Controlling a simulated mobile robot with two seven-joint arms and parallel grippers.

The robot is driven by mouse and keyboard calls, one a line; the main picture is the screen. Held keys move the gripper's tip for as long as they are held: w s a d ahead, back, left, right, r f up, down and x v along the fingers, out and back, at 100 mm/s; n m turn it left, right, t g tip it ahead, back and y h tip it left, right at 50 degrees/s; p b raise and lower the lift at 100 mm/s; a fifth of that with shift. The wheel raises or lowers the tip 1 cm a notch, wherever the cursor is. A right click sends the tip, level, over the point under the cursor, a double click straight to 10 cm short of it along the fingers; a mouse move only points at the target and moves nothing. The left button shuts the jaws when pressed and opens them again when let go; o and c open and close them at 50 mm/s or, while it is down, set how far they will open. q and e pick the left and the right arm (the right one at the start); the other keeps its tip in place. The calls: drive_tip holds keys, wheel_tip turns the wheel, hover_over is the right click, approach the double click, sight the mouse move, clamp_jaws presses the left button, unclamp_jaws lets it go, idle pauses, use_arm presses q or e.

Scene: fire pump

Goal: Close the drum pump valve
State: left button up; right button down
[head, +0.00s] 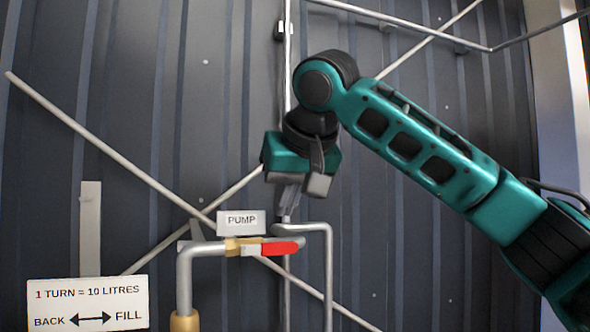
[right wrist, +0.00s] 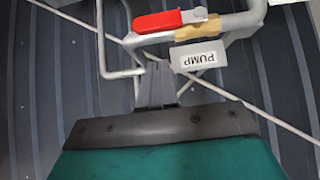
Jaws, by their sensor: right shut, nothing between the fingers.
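The drum pump valve has a red lever handle (head: 281,248) on a brass and grey body (head: 240,247), set in a grey pipe just below the PUMP label. The lever lies in line with the horizontal pipe run, pointing right. The red lever also shows at the top of the right wrist view (right wrist: 157,21). My right gripper (head: 286,208) points down just above the lever and looks apart from it. Its fingers, also in the right wrist view (right wrist: 156,75), are shut and empty. My left gripper is not in view.
A PUMP label (head: 241,222) sits directly above the valve, left of my fingers. A thin bent pipe (head: 328,270) runs down at the right. Crossed diagonal bars (head: 120,155) stand before the dark ribbed wall. A turn sign (head: 88,304) is at lower left.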

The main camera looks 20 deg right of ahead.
sight(270, 249)
wheel_tip(270, 249, down, 4)
drive_tip(key=shift+s+r, duration=0.1)
drive_tip(key=shift+r, duration=0.05)
idle(0.3)
